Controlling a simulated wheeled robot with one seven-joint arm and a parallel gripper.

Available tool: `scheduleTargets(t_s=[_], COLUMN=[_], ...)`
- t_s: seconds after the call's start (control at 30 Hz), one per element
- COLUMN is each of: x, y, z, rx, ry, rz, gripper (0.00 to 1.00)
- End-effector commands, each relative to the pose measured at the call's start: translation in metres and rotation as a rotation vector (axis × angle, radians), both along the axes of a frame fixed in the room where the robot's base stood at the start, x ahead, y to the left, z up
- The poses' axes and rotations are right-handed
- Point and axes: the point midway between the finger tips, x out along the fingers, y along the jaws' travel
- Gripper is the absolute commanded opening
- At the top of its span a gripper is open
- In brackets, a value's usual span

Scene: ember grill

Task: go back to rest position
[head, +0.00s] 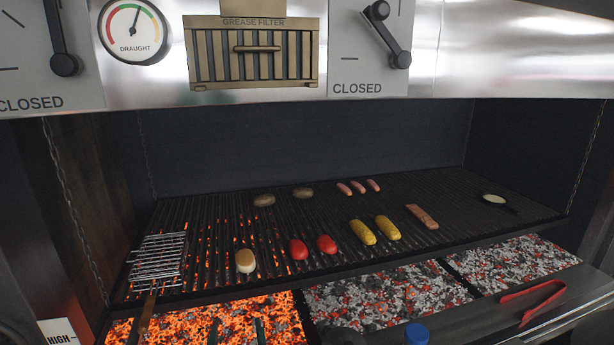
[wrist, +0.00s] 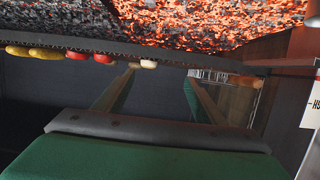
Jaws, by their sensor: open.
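My gripper (head: 236,332) shows only as two green fingertips at the bottom edge of the head view, in front of the left, glowing ember bed (head: 180,327). In the wrist view my gripper (wrist: 158,80) is open, its two fingers apart with nothing between them. The wrist picture appears upside down, with embers (wrist: 210,25) along its top and food on the grate below them. The gripper looks clear of the grate and food.
The grate (head: 330,210) holds a wire basket (head: 158,262), a pale piece (head: 245,261), red pieces (head: 298,249), corn (head: 363,232), sausages (head: 358,187) and a small pan (head: 494,199). Red tongs (head: 533,301) lie on the front ledge. A blue-topped item (head: 416,333) stands at the bottom.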

Motion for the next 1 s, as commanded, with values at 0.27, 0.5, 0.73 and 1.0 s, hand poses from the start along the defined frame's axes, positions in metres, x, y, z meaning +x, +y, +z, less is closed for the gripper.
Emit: scheduleTargets(t_s=[0.27, 0.5, 0.73, 1.0], x=[-0.011, -0.033, -0.074, -0.135], y=[-0.010, -0.023, -0.047, -0.075], z=[-0.034, -0.077, -0.130, -0.178], rx=[0.017, 0.039, 0.060, 0.069], ry=[0.004, 0.005, 0.001, -0.009], rz=[-0.014, -0.037, -0.077, -0.128], gripper=[0.64, 0.64, 0.64, 0.64])
